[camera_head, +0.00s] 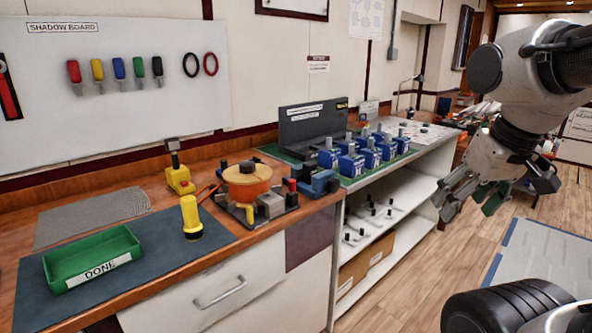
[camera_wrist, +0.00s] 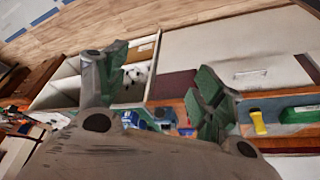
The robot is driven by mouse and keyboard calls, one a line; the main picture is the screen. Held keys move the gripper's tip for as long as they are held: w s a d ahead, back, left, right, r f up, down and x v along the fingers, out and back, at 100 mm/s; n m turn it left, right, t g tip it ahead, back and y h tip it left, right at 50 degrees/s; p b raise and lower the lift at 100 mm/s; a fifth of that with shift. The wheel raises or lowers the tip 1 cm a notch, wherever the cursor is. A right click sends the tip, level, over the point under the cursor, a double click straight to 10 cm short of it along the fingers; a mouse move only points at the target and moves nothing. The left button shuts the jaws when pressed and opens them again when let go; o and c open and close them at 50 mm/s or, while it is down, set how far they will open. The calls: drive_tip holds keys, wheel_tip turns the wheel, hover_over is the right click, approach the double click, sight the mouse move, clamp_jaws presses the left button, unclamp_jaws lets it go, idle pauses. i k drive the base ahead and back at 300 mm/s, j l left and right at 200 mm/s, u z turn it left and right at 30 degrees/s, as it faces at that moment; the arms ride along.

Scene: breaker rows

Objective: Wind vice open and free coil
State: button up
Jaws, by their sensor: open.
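A small blue vice (camera_head: 318,183) sits at the right front corner of the wooden bench, beside a dark fixture plate. Whether its jaws hold anything is too small to tell. A round orange drum-like thing with a tan top (camera_head: 247,182) stands on that plate; I cannot tell if it is the coil. My gripper (camera_head: 468,200) hangs in the air right of the shelf unit, well apart from the vice. Its fingers are spread and empty. In the wrist view my gripper (camera_wrist: 160,75) shows its green-padded fingers wide apart, with the bench and shelves beyond.
A green DONE tray (camera_head: 93,259) and a yellow upright torch-like object (camera_head: 191,218) are on a dark mat at the left. Several blue breaker units (camera_head: 351,163) stand in rows on the adjoining shelf unit's top. The wooden floor right of the shelves is mostly clear.

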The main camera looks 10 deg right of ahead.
sight(310, 168)
drive_tip(key=i+l+u, duration=0.25)
drive_tip(key=i+l, duration=0.2)
drive_tip(key=i, duration=0.2)
drive_tip(key=i+l+u, duration=0.3)
drive_tip(key=i+l, duration=0.25)
drive_tip(key=i, duration=0.1)
